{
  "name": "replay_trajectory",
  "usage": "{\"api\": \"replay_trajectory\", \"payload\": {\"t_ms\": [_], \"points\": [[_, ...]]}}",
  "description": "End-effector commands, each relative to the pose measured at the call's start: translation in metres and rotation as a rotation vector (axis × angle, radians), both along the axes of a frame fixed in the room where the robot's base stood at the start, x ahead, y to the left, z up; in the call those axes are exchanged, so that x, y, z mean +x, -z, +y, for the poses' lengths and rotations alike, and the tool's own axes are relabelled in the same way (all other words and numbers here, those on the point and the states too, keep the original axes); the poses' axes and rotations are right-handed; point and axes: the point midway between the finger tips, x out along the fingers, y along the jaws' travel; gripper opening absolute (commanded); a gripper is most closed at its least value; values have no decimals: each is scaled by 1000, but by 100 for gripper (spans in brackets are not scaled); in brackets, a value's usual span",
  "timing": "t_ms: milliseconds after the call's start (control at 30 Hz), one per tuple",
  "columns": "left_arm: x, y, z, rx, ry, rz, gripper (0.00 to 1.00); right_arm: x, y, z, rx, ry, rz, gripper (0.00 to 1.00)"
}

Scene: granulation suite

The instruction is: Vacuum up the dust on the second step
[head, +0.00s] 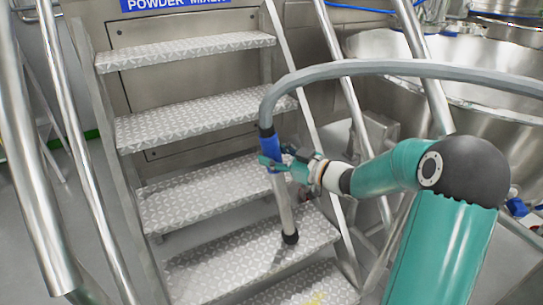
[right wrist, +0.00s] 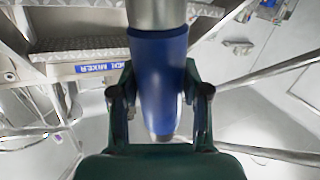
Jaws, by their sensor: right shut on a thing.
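My right gripper (head: 274,163) is shut on the blue grip (head: 268,143) of a vacuum wand; the grip also fills the middle of the right wrist view (right wrist: 160,75). A grey hose (head: 400,68) runs from the grip's top. The wand's metal tube (head: 284,208) points down, tilted slightly. Its black nozzle (head: 290,238) is at the patterned step (head: 215,275) just above the lowest one in view; I cannot tell if it touches. A darker patch lies on this step left of the nozzle; I cannot tell whether it is dust or shadow. My left gripper is not in view.
Several more metal steps (head: 205,118) rise behind. The lowest visible step (head: 325,280) has yellow marks. Metal handrails (head: 80,140) flank the stairs on both sides. Large steel vessels (head: 380,45) stand at the right. A blue "powder mixer" sign (head: 175,4) is at the top.

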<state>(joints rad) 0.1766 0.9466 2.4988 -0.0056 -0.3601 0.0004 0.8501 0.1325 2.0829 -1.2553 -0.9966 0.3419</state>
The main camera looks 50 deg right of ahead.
Motion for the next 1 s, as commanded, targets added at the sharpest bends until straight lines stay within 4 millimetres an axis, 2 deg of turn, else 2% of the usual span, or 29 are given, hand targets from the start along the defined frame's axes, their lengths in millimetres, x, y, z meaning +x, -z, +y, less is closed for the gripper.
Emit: {"api": "replay_trajectory", "payload": {"t_ms": [267, 900, 1000], "points": [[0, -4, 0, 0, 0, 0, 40, 0, -5, 0, -2, -1, -3, 11], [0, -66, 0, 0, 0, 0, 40, 0, -77, 0, -3, 0, -4, 11], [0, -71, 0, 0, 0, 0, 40, 0, -83, 0, -1, -1, -4, 11]]}}
